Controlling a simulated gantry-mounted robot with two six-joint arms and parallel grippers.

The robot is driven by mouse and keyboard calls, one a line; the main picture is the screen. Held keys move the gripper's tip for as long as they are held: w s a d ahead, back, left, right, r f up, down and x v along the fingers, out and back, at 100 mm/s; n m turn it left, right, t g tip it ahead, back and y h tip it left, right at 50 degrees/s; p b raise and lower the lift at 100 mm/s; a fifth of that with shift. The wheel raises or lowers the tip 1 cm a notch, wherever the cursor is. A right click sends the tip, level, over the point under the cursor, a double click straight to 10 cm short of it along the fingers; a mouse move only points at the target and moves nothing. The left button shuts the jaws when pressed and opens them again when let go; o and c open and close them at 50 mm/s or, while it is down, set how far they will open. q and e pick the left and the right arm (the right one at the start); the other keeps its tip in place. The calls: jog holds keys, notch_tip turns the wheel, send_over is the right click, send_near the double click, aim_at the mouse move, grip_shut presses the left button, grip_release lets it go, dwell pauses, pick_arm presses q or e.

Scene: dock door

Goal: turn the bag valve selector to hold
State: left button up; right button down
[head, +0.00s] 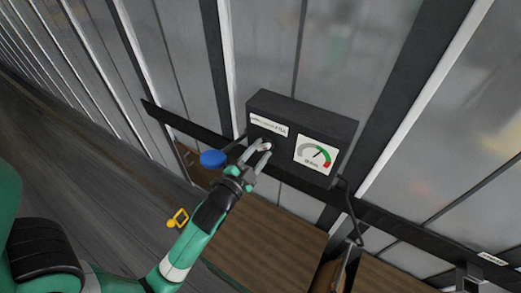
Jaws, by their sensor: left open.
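The dark control box (301,112) is mounted on a black rail and appears tilted in the head view. Its front has a white label strip (268,124) and a gauge (317,155) with a green and red arc. My left gripper (262,151) is open at the left part of the box front, just below the label strip. A small light part shows between its fingertips, perhaps the selector's knob. The fingers hide most of that area, so I cannot tell the selector's position or whether they touch it. My right gripper is not in view.
A blue round knob (213,159) sits just left of my left gripper. A yellow piece (179,218) shows beside my forearm. The black rail (400,232) crosses the wall, with brown panels (268,238) below. A dark cable (350,210) hangs from the box's right side.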

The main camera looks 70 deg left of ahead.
pick_arm(q)
jog(key=shift+w, duration=0.1)
grip_shut()
jog(key=shift+n, duration=0.5)
jog(key=n, duration=0.3)
jog(key=shift+a+n+b, duration=0.1)
jog(key=shift+n+b, duration=0.2)
jog(key=n, duration=0.5)
jog(key=shift+a+b, duration=0.1)
jog(key=shift+b, duration=0.25)
jog(key=shift+r, duration=0.1)
grip_release()
